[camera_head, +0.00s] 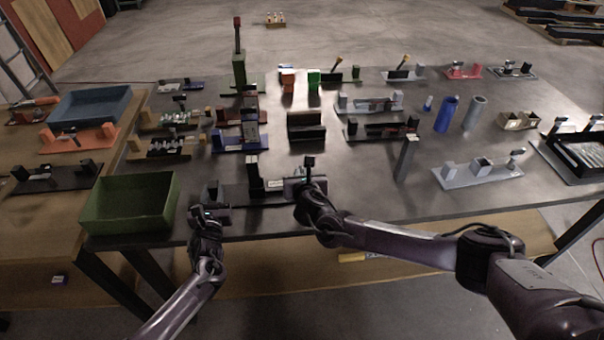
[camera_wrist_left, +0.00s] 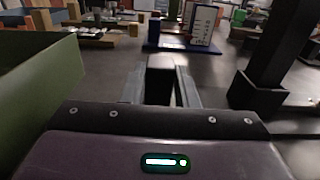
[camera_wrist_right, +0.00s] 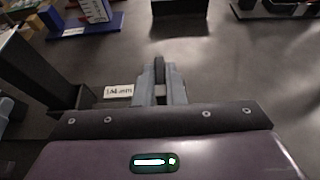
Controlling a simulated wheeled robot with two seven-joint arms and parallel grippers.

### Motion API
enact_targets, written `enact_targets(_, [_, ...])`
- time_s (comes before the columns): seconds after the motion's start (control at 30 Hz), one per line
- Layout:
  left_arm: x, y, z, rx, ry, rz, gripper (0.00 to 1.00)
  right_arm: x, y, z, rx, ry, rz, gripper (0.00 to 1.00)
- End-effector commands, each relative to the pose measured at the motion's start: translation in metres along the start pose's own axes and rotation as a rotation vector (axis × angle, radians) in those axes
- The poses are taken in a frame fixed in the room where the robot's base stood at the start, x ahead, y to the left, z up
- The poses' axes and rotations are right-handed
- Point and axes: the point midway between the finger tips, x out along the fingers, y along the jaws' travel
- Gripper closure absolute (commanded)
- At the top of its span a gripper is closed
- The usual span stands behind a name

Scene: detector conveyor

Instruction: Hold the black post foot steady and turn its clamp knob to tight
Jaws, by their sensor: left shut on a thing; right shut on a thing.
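The black post foot stands at the table's front edge, with a black upright post (camera_head: 252,172) and a white label on its low base; the post (camera_wrist_left: 278,55) also shows at the right of the left wrist view and at the left of the right wrist view (camera_wrist_right: 40,72). My left gripper (camera_head: 209,206) is shut on a black block (camera_wrist_left: 162,68) left of the post. My right gripper (camera_head: 303,182) is shut on a narrow dark upright piece (camera_wrist_right: 160,68), apparently the clamp knob, right of the post and label. The knob's lower part and its setting are hidden.
A green bin (camera_head: 130,205) stands close left of my left gripper. A blue plate with an upright board (camera_head: 243,140) and a black block (camera_head: 306,127) stand behind. A tall grey post (camera_head: 406,158) stands to the right. Bare tabletop lies between.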

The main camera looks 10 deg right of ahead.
Motion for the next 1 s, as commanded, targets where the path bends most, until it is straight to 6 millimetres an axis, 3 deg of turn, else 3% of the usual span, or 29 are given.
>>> enact_targets(0.17, [0.0,0.0,0.001,0.0,-0.001,0.0,1.0,0.0,0.0,0.0,-0.001,0.001,0.0,1.0])
enact_targets(0.2, [0.0,0.0,0.001,0.0,-0.001,0.001,1.0,0.0,0.0,0.0,-0.001,0.001,0.0,0.85])
enact_targets(0.33, [0.0,0.0,0.001,0.0,-0.001,0.001,1.0,0.0,0.0,0.0,-0.001,0.001,0.001,0.68])
enact_targets(0.73, [0.0,0.0,0.001,0.0,-0.001,0.001,1.0,-0.006,0.0,0.0,-0.003,0.0,0.002,0.68])
enact_targets(1.0, [0.0,0.0,0.0,0.0,0.0,0.001,1.0,-0.051,0.0,0.0,-0.003,0.0,0.004,0.68])
